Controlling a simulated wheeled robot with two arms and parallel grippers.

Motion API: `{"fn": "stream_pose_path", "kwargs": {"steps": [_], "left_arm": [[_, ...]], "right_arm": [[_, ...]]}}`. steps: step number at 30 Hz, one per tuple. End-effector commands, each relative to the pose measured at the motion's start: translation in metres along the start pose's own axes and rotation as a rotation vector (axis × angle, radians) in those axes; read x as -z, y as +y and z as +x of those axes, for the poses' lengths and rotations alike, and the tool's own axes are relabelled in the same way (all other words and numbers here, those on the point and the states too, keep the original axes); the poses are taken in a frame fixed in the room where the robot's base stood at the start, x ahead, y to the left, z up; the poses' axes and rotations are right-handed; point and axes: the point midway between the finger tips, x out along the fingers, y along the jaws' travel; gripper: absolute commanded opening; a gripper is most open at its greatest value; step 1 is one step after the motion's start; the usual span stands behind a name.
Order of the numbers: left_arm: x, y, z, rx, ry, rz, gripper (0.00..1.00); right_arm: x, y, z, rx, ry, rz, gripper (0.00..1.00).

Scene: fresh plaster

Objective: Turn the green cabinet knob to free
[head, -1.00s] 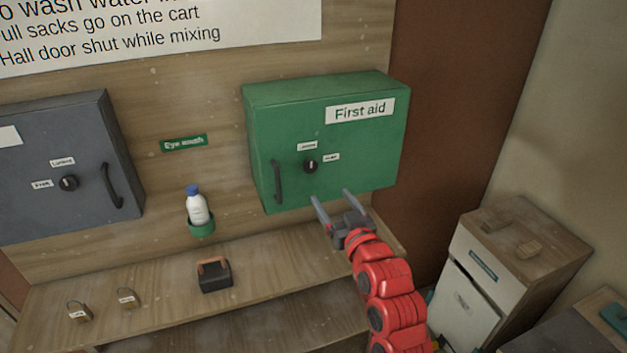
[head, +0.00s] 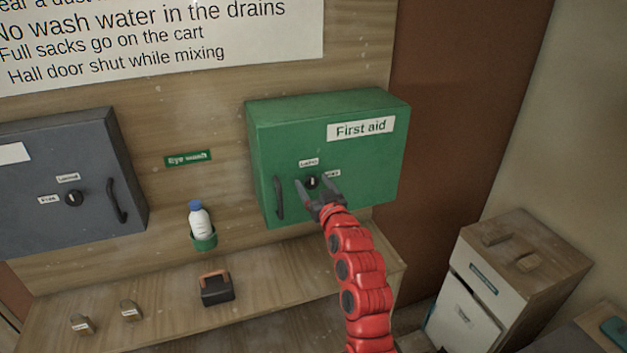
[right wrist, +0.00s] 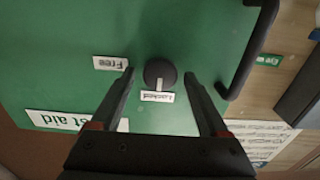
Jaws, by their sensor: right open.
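The green First aid cabinet (head: 350,155) hangs on the wood-panelled wall, with a dark handle (head: 279,197) at its left. Its round black knob (right wrist: 160,72) has a white pointer mark turned to the Locked label (right wrist: 154,97). The Free label (right wrist: 110,63) is a quarter turn away; in the head view a finger partly covers it. My right gripper (head: 312,188) is open in front of the cabinet. Its fingers (right wrist: 160,90) stand on either side of the knob, with gaps and no clear contact. My left gripper is out of view.
A grey cabinet (head: 50,215) with a similar knob (head: 73,198) hangs at the left. An eye wash bottle (head: 199,218) sits in a green holder between the cabinets.

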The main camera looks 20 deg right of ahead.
Motion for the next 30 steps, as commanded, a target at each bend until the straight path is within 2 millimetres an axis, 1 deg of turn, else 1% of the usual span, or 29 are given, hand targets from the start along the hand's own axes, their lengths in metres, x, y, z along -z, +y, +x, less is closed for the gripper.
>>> {"fn": "stream_pose_path", "kwargs": {"steps": [3, 10, 11, 15, 23, 24, 30], "left_arm": [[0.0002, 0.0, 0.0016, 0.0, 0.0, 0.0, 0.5], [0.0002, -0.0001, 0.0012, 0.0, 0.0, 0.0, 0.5], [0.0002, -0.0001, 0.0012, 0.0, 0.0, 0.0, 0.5], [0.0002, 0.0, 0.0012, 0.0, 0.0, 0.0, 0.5], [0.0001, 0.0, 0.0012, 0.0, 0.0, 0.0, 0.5], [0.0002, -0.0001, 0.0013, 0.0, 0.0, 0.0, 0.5], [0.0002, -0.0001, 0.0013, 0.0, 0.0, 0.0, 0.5]], "right_arm": [[-0.001, -0.0002, 0.0033, 0.001, -0.003, 0.0, 0.78], [-0.001, -0.0001, 0.0035, 0.0, -0.002, 0.0, 0.78], [-0.0009, -0.0001, 0.0035, 0.0, -0.002, 0.0, 0.75], [-0.0007, 0.0, 0.0034, 0.0, -0.001, 0.0, 0.49], [-0.0005, 0.0, 0.0033, 0.0, -0.001, 0.0, 0.03], [-0.0005, 0.0, 0.0033, 0.0, -0.001, 0.0, 0.0], [-0.0004, 0.0, 0.0033, 0.0, -0.001, 0.0, 0.0]]}}
